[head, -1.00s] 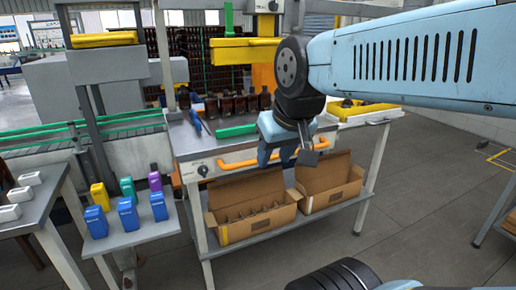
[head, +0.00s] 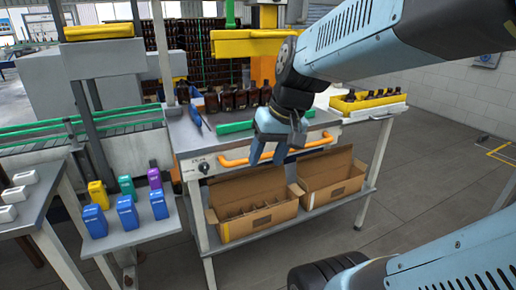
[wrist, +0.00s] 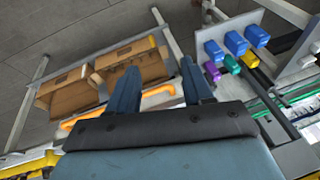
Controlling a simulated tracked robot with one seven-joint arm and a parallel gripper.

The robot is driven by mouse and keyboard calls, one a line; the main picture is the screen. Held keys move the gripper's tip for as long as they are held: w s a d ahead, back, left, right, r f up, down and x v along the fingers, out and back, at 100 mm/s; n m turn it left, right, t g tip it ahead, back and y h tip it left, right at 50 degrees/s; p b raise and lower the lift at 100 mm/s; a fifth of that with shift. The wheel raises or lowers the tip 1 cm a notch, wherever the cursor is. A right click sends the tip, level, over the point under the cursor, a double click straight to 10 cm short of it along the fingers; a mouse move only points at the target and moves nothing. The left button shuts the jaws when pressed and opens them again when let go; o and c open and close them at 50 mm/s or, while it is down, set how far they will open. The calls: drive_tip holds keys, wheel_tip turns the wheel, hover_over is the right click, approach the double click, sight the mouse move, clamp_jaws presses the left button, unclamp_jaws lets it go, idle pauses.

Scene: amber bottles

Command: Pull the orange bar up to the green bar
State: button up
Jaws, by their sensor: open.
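The orange bar (head: 236,161) is a long handle on the front of the metal workbench, below its top edge. The green bar (head: 236,127) lies along the bench top behind it, with a gap between the two. My gripper (head: 266,162) is open and empty, pointing down in front of the bench near the middle of the orange bar and hiding part of both bars. In the wrist view the orange bar (wrist: 172,119) shows beyond and between my open fingers (wrist: 158,90). I cannot tell whether a finger touches it.
Two open cardboard boxes (head: 250,226) stand on the shelf below the bar. Several amber bottles (head: 228,98) stand behind the green bar. A yellow tray of bottles (head: 368,102) is at the bench's right.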

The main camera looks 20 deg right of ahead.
drive_tip(key=w+d+f+m+t+y, duration=0.1)
drive_tip(key=w+d+f+m+y, duration=0.25)
drive_tip(key=w, duration=0.35)
drive_tip(key=w+d+f+m+t+y, duration=0.1)
drive_tip(key=w+d+f+m+y, duration=0.1)
drive_tip(key=w+d+f+y, duration=0.25)
drive_tip(key=w+d+f+m+t+h, duration=0.2)
drive_tip(key=w+d+f+m+t, duration=0.25)
drive_tip(key=d, duration=0.55)
drive_tip(key=w+d+f+m+t+h, duration=0.1)
drive_tip(key=w+d+f+m+t, duration=0.35)
drive_tip(key=d, duration=0.45)
drive_tip(key=w+a+f, duration=0.1)
drive_tip(key=w+a, duration=0.1)
drive_tip(key=w, duration=0.3)
drive_tip(key=w+a+f+n, duration=0.1)
drive_tip(key=w+a+f, duration=0.1)
drive_tip(key=w, duration=0.4)
drive_tip(key=shift+w+a+f, duration=0.15)
drive_tip(key=shift+a+f, duration=0.15)
drive_tip(key=shift+a, duration=0.45)
drive_tip(key=shift+n, duration=0.25)
drive_tip(key=shift+c, duration=0.5)
